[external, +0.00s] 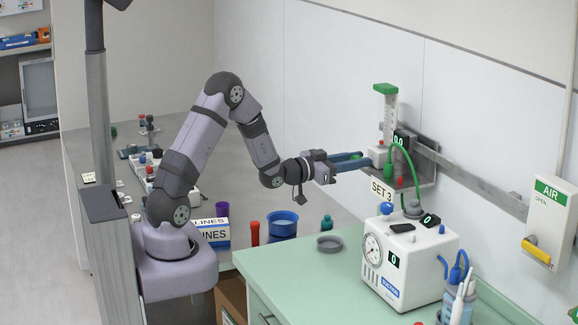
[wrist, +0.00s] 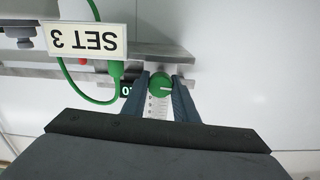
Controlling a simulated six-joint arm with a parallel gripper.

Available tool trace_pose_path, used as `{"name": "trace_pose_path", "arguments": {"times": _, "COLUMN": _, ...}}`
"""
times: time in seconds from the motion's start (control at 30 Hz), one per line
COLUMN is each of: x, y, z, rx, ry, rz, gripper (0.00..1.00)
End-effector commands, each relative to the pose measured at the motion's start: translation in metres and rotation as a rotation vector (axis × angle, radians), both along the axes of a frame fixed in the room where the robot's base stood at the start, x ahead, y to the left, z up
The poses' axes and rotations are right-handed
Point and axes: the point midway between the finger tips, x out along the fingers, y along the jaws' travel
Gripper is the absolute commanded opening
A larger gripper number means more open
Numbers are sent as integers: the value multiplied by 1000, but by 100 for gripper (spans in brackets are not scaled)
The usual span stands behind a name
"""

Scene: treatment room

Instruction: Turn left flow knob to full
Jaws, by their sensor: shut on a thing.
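The flow knob (wrist: 162,85) is green and round with a pale mark on its face; it shows in the wrist view. My gripper (wrist: 164,90) is shut on it, one blue-grey finger on each side. In the external view my gripper (external: 368,160) reaches right to the wall unit, and its fingers mostly hide the knob. The flowmeter (external: 390,112) is an upright scaled tube with a green top on the wall rail. A small dark display (external: 400,138) beside it appears to read 0.0. Only one flowmeter shows.
A green hose (external: 408,153) loops beside the flowmeter; a SET 3 sign (external: 382,191) hangs below. A white suction unit (external: 408,260) with a gauge stands on the green counter (external: 310,275). An AIR box (external: 548,222) is at right.

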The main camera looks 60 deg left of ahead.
Motion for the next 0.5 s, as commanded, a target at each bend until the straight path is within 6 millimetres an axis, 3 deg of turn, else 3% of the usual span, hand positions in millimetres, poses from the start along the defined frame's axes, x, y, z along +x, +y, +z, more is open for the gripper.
{"name": "trace_pose_path", "arguments": {"times": 0.5, "x": 0, "y": 1, "z": -1, "rx": -346, "ry": -2, "rz": -1, "gripper": 4}}
